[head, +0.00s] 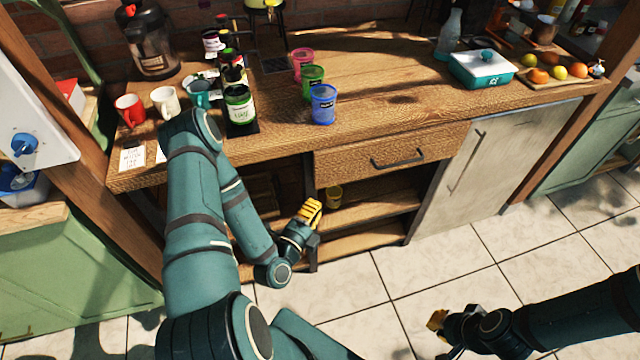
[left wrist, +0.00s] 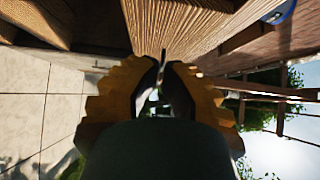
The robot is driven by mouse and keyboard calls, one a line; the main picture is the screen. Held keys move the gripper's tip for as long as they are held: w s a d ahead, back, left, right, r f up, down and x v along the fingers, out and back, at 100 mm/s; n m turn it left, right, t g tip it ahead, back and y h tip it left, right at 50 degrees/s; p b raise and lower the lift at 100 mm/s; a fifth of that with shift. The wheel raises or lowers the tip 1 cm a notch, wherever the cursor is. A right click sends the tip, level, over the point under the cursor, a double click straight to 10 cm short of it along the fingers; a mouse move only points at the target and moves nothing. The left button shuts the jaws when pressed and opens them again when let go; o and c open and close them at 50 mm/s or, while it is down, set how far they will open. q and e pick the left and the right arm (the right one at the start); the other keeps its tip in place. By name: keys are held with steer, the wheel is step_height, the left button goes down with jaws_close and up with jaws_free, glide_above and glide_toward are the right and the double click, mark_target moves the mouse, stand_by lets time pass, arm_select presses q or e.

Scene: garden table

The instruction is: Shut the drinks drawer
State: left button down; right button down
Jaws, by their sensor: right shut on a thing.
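The wooden drawer (head: 350,160) with a dark bar handle (head: 398,163) sits under the counter top. No interior shows from above, and I cannot tell whether a small gap remains. My left gripper (head: 311,211) has its yellow fingers together, low and in front of the drawer's left end, apart from the handle. In the left wrist view its fingers (left wrist: 162,70) look closed with nothing clear between them, and wood (left wrist: 175,25) fills the space ahead. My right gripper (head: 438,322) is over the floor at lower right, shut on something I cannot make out.
A grey cabinet door (head: 490,165) is to the right. Mugs, tubs such as a blue one (head: 323,105), and a teal box (head: 482,70) stand on the counter. The tiled floor (head: 360,290) is clear.

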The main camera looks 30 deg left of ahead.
mark_target(314, 174)
arm_select(q)
steer(key=w+a, duration=0.1)
steer(key=w, duration=0.1)
steer(key=w+a, duration=0.1)
steer(key=w, duration=0.2)
steer(key=w+a, duration=0.1)
steer(key=w, duration=0.1)
steer(key=shift+w+b, duration=0.2)
steer(key=shift+b, duration=0.15)
steer(key=shift+w+a, duration=0.2)
steer(key=shift+w, duration=0.1)
steer(key=w+a, duration=0.1)
steer(key=w+a+b, duration=0.1)
steer(key=shift+w+a, duration=0.15)
steer(key=shift+a, duration=0.2)
steer(key=shift+w+a, duration=0.2)
steer(key=shift+a, duration=0.05)
steer(key=shift+r, duration=0.1)
